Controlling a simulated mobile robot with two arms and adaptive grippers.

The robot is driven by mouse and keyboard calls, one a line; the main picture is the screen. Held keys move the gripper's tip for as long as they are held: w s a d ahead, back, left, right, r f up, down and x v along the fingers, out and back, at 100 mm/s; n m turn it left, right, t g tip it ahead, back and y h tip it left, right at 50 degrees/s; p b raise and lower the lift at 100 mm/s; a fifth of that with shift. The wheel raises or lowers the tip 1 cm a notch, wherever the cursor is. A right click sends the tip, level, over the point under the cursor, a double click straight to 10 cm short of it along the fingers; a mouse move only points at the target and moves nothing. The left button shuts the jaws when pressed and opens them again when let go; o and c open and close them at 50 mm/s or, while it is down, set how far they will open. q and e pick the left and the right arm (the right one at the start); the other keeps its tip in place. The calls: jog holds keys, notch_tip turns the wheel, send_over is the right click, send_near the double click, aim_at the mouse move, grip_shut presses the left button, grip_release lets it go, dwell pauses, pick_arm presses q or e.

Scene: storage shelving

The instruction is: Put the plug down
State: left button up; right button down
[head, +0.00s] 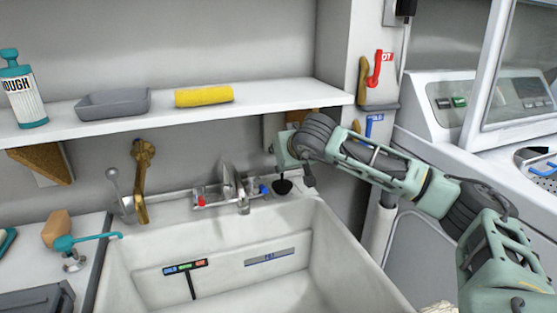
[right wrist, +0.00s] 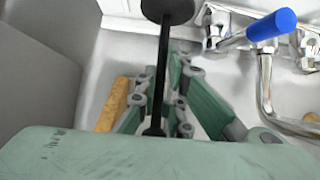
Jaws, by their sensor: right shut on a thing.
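The black plug (head: 283,186) shows in the head view near the back right rim of the white sink (head: 330,222), just right of the taps. In the right wrist view the plug (right wrist: 168,9) is a black disc on a thin dark stem running between the fingers. My right gripper (right wrist: 165,80) is shut on this stem. In the head view my right arm reaches in from the right, and its wrist hides most of the fingers. I cannot tell whether the plug touches the sink rim. My left gripper is not in view.
Taps with red and blue handles (head: 228,188) stand close left of the plug; the blue handle (right wrist: 272,25) is near in the wrist view. A shelf (head: 250,108) with a bottle, grey dish and yellow roll hangs above. The basin looks empty.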

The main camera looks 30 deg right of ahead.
jog(key=w, duration=0.2)
jog(key=shift+w+d+r, duration=0.1)
jog(key=shift+w+d, duration=0.2)
jog(key=shift+w+f, duration=0.1)
jog(key=shift+f, duration=0.8)
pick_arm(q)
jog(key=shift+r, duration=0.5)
pick_arm(e)
jog(key=shift+r, duration=0.1)
jog(key=c, duration=1.7)
grip_release()
jog(key=shift+c, duration=0.2)
